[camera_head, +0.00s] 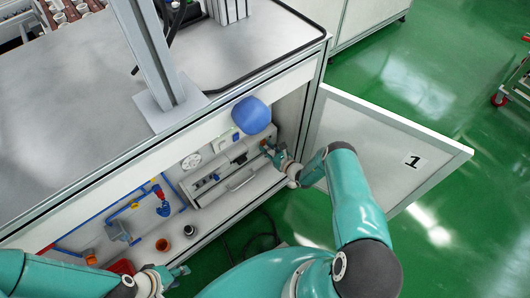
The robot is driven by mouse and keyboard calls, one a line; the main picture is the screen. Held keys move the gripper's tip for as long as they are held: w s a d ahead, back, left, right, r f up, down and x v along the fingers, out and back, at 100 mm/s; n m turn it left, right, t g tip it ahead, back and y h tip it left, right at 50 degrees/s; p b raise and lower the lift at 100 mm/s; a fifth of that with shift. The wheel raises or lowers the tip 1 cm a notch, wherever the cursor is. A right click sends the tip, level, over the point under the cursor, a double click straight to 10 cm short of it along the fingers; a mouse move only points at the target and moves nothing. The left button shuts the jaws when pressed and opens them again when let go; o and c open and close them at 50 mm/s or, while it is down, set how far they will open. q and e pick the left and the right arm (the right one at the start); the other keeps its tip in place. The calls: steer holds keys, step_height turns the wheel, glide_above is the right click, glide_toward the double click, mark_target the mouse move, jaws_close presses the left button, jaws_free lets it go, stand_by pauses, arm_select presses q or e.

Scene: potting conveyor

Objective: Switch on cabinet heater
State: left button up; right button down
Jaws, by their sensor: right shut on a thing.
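The cabinet under the worktop has its door (375,150), marked 1, swung open to the right. Inside is a long grey unit (228,175) with a handle-like bar and small dark fittings on its front; it looks like the heater. My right gripper (268,150) reaches into the cabinet at the unit's right end and is shut on a small part there. The gripper hides most of that part, and I cannot make out a switch or its position. My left gripper (182,273) is low in front of the cabinet, apart from the unit, its fingers too small to read.
A rounded blue object (251,115) is at the cabinet's upper edge. Blue pipes with a blue valve (162,207) and small cups (162,245) are in the left part. The worktop (70,120) carries a metal post (150,50).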

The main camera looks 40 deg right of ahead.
steer(key=shift+f+t+b, duration=0.2)
steer(key=shift+t+b, duration=0.3)
steer(key=shift+b, duration=0.15)
arm_select(q)
step_height(320, 180, down, 2)
steer(key=shift+f, duration=0.15)
arm_select(e)
steer(key=c, duration=0.9)
jaws_free()
steer(key=shift+r, duration=0.1)
